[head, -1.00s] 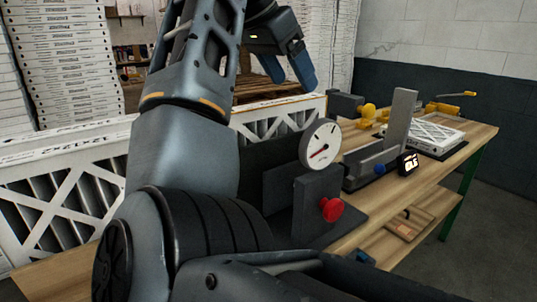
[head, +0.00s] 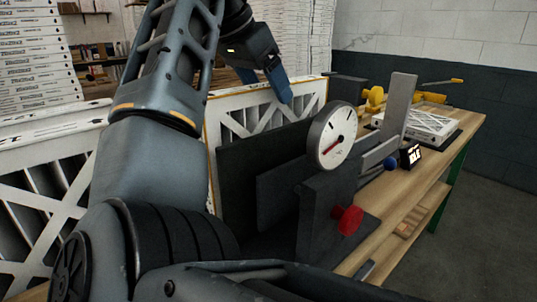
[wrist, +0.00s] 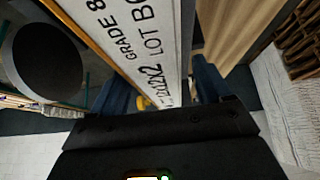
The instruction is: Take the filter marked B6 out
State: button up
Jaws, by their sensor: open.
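A white-framed filter with a criss-cross face (head: 264,117) and an orange-lined edge stands upright behind the dark plates of a gauge fixture. In the wrist view its white printed edge (wrist: 150,45) reads "GRADE 8" and "LOT B6", the last character partly cut off by the frame edge. My gripper (head: 278,82) is at the top edge of this filter in the head view. In the wrist view my gripper (wrist: 164,90) is open, with one blue finger on each side of the printed edge. I cannot tell whether either finger touches it.
The fixture has a round dial (head: 332,137), a red knob (head: 347,220) and a dark upright plate (head: 285,195) close before the filter. Another filter (head: 422,125) lies flat on the wooden bench (head: 428,180). More filters (head: 45,205) stand at the left.

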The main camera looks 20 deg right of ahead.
jog(key=x, duration=0.3)
jog(key=shift+d+f, duration=0.1)
jog(key=shift+f, duration=0.05)
grip_shut()
dwell(0.6)
